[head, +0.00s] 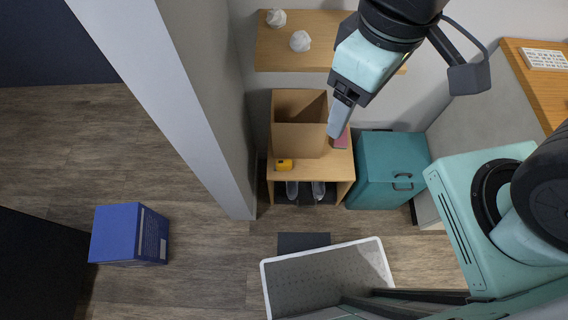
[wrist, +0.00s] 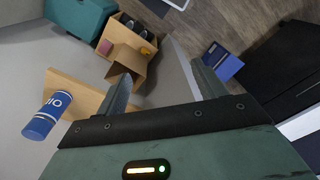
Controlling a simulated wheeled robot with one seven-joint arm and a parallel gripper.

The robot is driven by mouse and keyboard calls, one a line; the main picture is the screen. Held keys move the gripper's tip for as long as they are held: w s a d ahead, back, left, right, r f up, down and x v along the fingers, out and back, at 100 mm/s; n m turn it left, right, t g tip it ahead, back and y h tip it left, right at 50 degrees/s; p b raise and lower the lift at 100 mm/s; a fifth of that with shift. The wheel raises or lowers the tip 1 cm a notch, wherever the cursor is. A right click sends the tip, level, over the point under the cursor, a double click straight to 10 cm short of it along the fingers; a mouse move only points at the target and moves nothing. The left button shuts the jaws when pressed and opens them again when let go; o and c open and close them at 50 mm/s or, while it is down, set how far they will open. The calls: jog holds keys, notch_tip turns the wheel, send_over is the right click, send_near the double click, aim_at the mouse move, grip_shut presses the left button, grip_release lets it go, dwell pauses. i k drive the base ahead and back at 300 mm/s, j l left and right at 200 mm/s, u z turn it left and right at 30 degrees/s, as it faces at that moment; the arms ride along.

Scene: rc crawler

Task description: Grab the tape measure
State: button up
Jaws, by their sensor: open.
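The tape measure (head: 284,165) is small, yellow and black. It lies at the front left of a low wooden shelf unit (head: 340,170), in front of an open cardboard box (head: 300,140). In the wrist view the shelf unit (wrist: 122,35) and cardboard box (wrist: 128,68) show near the top; a small yellowish spot (wrist: 145,50) beside the box may be the tape measure. My gripper (head: 338,122) is open and empty, high above the right side of the box. In the wrist view its fingers (wrist: 162,88) are spread wide apart, with nothing between them.
A wall shelf (head: 300,55) holds two crumpled white objects; the wrist view shows a blue can (wrist: 48,114) on it. A teal cabinet (head: 385,165) stands right of the shelf unit. A wall end (head: 215,120) rises at left. A blue box (head: 130,233) and white-rimmed bin (head: 300,270) stand on the floor.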

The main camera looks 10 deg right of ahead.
aim_at(284, 164)
jog(key=l+u, duration=0.45)
jog(key=k+l+u, duration=0.25)
jog(key=u, duration=0.2)
jog(key=k+l+u, duration=0.1)
jog(key=k+u, duration=0.2)
jog(key=u, duration=0.15)
